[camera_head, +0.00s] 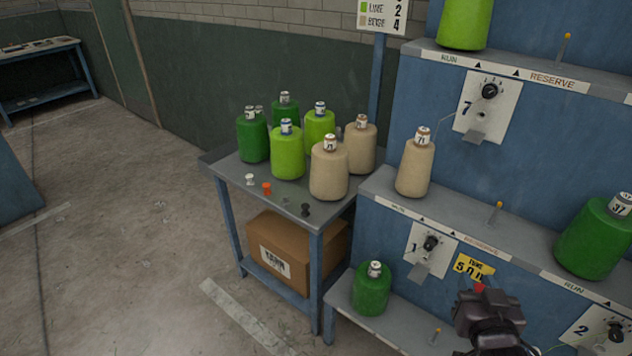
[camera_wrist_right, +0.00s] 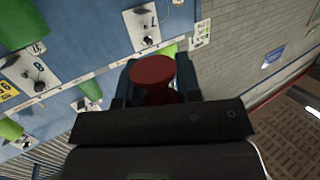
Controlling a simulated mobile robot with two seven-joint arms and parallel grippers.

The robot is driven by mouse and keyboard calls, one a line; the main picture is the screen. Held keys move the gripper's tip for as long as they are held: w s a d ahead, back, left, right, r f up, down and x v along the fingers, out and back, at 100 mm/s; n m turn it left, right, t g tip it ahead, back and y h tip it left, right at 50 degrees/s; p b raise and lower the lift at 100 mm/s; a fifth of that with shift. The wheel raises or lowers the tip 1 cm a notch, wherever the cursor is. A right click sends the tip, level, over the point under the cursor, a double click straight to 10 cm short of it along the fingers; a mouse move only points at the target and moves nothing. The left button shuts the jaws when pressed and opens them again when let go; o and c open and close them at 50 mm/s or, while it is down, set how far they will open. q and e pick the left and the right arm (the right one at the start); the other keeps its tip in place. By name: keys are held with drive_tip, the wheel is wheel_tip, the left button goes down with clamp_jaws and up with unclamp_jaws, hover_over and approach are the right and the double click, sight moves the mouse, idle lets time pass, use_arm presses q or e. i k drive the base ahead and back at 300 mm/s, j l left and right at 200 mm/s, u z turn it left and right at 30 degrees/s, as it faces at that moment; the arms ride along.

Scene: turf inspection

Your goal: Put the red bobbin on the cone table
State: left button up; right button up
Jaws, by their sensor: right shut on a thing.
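The red bobbin (camera_wrist_right: 152,72) sits between the two fingers of my right gripper (camera_wrist_right: 158,92) in the right wrist view, and the gripper is shut on it. In the head view my right gripper (camera_head: 482,294) is at the lower right, in front of the blue rack, with only a small bit of red showing at its tip. The cone table (camera_head: 226,166) stands left of the rack, well to the left of the gripper. Its grey top bears several green, lime and beige cones. My left gripper is not in view.
Along the table's front stand a white bobbin (camera_head: 250,180), an orange bobbin (camera_head: 267,188) and a black bobbin (camera_head: 305,209). A cardboard box (camera_head: 290,258) sits on the lower shelf. The blue rack (camera_head: 385,225) holds a beige cone (camera_head: 415,165) and green cones.

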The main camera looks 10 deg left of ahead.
sight(221, 167)
drive_tip(key=i+j+u, duration=0.2)
drive_tip(key=j, duration=0.15)
drive_tip(key=i+j+u, duration=0.35)
drive_tip(key=j, duration=0.25)
drive_tip(key=i+j+u, duration=0.1)
drive_tip(key=i+j, duration=0.15)
drive_tip(key=j, duration=0.15)
drive_tip(key=i+j, duration=0.55)
drive_tip(key=j, duration=0.15)
drive_tip(key=i+j, duration=0.55)
drive_tip(key=j, duration=0.15)
drive_tip(key=u, duration=0.05)
